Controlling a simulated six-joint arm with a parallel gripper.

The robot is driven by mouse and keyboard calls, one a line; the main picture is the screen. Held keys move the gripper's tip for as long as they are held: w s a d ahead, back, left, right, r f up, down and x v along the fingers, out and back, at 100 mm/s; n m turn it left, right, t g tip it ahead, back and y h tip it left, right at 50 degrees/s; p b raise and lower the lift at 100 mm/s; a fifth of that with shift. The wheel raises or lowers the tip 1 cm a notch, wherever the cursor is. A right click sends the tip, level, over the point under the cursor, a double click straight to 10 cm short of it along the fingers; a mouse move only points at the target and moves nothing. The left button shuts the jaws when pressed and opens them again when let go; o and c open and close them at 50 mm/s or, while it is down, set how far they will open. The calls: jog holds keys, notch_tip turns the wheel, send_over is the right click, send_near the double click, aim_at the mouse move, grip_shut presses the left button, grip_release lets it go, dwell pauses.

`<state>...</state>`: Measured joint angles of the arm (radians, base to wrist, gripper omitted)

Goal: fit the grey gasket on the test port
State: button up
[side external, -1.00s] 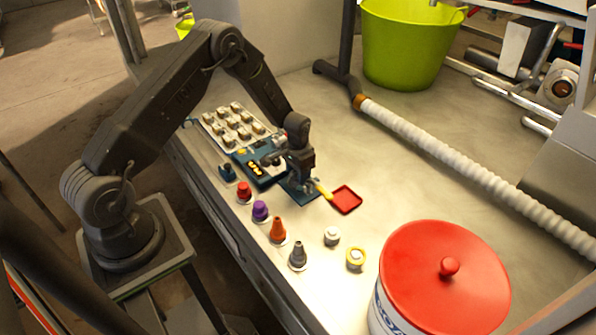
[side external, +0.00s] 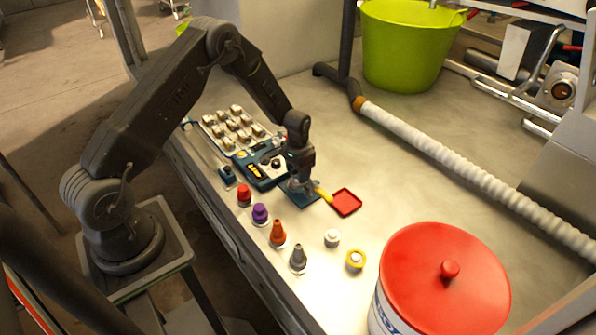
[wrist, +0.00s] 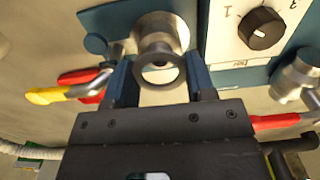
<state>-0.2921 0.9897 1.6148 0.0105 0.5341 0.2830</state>
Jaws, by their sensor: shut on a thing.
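My gripper (wrist: 160,82) is shut on the grey gasket (wrist: 178,74), a flat ring seen in the wrist view. The test port (wrist: 160,28), a short metal cylinder on a blue plate (wrist: 108,20), lies just beyond the ring. The ring overlaps the port's near end in the picture; I cannot tell whether they touch. In the side external view, my gripper (side external: 300,186) is low over the blue plate and hides both gasket and port.
A red-and-yellow valve handle (wrist: 75,88) is close left of the port. A dial panel (wrist: 258,28) and metal fitting (wrist: 298,76) are to its right. A red tray (side external: 346,202), several coloured cones and a red-lidded tub (side external: 440,270) stand nearby.

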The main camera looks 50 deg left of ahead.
dwell(0.3)
jog(key=o, duration=0.4)
jog(key=shift+c, duration=0.2)
notch_tip(320, 180, up, 11)
dwell(1.0)
notch_tip(320, 180, up, 9)
dwell(1.0)
